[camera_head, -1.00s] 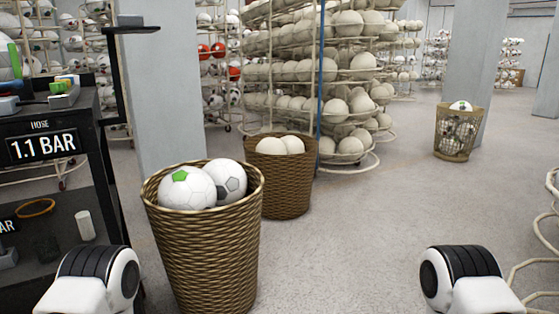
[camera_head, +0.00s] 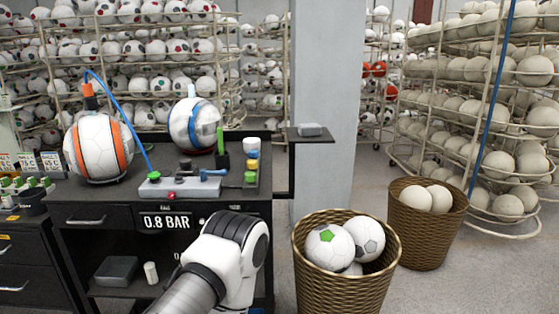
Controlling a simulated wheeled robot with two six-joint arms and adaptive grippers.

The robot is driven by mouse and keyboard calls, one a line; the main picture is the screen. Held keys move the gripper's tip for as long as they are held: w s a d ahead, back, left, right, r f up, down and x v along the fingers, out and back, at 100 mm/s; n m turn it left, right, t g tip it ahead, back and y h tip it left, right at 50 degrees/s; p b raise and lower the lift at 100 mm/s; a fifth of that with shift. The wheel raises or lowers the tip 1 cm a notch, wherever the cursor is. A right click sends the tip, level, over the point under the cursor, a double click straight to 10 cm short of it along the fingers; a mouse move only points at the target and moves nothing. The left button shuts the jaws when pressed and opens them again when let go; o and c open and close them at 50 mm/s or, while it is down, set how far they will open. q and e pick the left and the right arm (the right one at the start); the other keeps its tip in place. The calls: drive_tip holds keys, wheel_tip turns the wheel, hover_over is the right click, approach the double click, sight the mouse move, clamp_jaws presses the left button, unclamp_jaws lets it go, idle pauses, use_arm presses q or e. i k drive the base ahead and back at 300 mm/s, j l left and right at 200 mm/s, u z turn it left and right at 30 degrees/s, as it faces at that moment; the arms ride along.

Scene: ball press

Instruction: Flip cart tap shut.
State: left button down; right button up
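The black cart (camera_head: 90,210) stands at the left with a 0.8 BAR sign (camera_head: 167,222) on its front. On its top is a grey valve block (camera_head: 180,188) with a green fitting (camera_head: 154,177), a red knob (camera_head: 171,195) and a small blue lever (camera_head: 209,173). The lever looks roughly level; I cannot tell whether the tap is open or shut. A blue hose (camera_head: 124,127) runs from the green fitting to an orange piece (camera_head: 88,97) above an orange-and-white ball (camera_head: 99,147). A white-and-black link of my arm is in front of the cart; neither gripper shows.
A second ball (camera_head: 194,124) stands at the cart's back, near colored caps (camera_head: 252,155). A small shelf (camera_head: 309,133) juts right beside a grey pillar (camera_head: 332,80). Wicker baskets of balls (camera_head: 347,278) (camera_head: 425,240) stand to the right. Ball racks line the back.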

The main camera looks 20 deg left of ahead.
sight(204, 172)
drive_tip(key=j+u, duration=0.1)
drive_tip(key=u, duration=1.1)
